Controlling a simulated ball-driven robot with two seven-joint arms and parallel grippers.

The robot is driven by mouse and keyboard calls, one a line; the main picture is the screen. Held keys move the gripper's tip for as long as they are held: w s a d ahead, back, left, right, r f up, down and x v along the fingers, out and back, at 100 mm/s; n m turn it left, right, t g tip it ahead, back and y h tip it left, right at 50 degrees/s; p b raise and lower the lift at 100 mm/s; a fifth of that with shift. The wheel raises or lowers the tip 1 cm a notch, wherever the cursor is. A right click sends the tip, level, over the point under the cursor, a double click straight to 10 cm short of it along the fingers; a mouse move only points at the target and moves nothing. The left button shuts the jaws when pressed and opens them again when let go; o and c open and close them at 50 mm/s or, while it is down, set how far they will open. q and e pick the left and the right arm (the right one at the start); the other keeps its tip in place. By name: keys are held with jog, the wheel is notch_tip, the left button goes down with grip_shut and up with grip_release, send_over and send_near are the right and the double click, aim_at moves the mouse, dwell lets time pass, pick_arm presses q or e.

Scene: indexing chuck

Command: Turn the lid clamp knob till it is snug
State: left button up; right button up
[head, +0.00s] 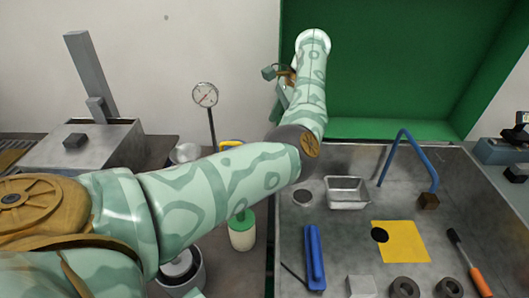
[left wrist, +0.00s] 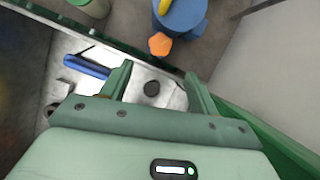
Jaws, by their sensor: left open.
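An orange lobed knob (left wrist: 160,43) shows in the left wrist view, against a blue round body (left wrist: 182,14). I cannot tell for sure that it is the lid clamp knob. My left gripper (left wrist: 158,82) is open, its two green fingers apart with nothing held between them. The orange knob appears beyond the fingertips, apart from them. In the head view my left arm reaches up in front of the green panel, and I cannot make out its fingertips or the orange knob there. My right gripper is in neither view.
A metal bench (head: 340,230) holds a small tray (head: 347,193), a yellow sheet (head: 405,243), a blue bent rod (head: 391,155), a blue bar tool (head: 314,258) and an orange-handled screwdriver (head: 481,281). A dial gauge (head: 205,95) stands left of my forearm. A green panel (head: 400,65) rises behind.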

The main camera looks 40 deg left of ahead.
pick_arm(q)
jog(key=b+x, duration=0.1)
jog(key=x, duration=0.9)
jog(key=shift+a+f+b, duration=0.2)
jog(key=shift+f+b, duration=0.05)
jog(key=shift+b, duration=0.1)
jog(key=shift+s, duration=0.1)
jog(key=c, duration=1)
